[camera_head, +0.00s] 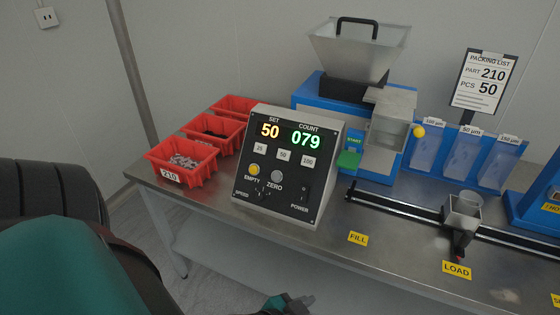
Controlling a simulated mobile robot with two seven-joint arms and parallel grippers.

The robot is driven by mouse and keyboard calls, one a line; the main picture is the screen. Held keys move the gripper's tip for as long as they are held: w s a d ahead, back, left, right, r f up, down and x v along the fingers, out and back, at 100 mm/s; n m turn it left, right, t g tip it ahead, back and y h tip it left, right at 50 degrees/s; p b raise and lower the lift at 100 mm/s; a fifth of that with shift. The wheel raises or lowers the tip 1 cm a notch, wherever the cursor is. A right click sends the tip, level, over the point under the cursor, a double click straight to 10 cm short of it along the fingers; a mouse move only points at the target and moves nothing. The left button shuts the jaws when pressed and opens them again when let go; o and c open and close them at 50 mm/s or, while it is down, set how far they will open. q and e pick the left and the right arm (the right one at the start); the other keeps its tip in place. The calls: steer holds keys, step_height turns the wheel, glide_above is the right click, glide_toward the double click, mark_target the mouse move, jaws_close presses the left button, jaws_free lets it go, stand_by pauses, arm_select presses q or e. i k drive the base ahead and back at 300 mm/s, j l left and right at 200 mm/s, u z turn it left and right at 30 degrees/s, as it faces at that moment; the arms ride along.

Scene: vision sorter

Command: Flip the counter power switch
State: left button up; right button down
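The counter (289,165) is a black-faced box on the steel bench. Its displays are lit, with SET at 50 and COUNT at 079. The power switch (304,191) is small and dark, above the POWER label at the panel's lower right; its position is too small to tell. What looks like my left gripper (288,302) shows only partly at the bottom edge, in front of and below the bench edge, well apart from the counter. Whether it is open or shut is unclear. My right gripper is out of view.
Several red bins (184,160) stand left of the counter. A blue feeder with a grey hopper (358,50) stands behind it at the right. A black rail (400,212) with a small carriage (462,212) runs along the bench. Bare steel lies around the FILL label (358,239).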

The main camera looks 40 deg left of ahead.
mark_target(303, 190)
steer(key=k+j, duration=0.1)
steer(key=j, duration=0.3)
steer(key=k+j, duration=0.15)
steer(key=j, duration=0.25)
steer(key=k+j, duration=0.1)
steer(key=j, duration=0.3)
steer(key=k+j, duration=0.1)
steer(key=j, duration=0.3)
steer(key=k+j, duration=0.1)
steer(key=j, duration=0.3)
steer(key=k+j, duration=0.15)
steer(key=j, duration=0.25)
